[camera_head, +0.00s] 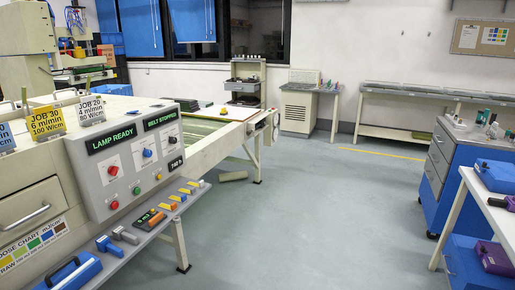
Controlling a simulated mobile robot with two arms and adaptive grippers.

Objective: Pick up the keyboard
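I cannot make out a keyboard for certain in the head view. A pale, flat, ribbed item (304,77) stands at the back of the small white bench by the far wall, too small to identify. Several flat grey-green panels (440,93) lie on a long low table by the back wall; their details are too small to read. Neither of my grippers shows in this view.
A cream conveyor machine with a grey control panel (131,160) fills the left. A shelf with small tools (150,222) juts from its front. A blue drawer cabinet (462,170) and a white table (480,190) stand at right. Grey floor (310,220) between is clear.

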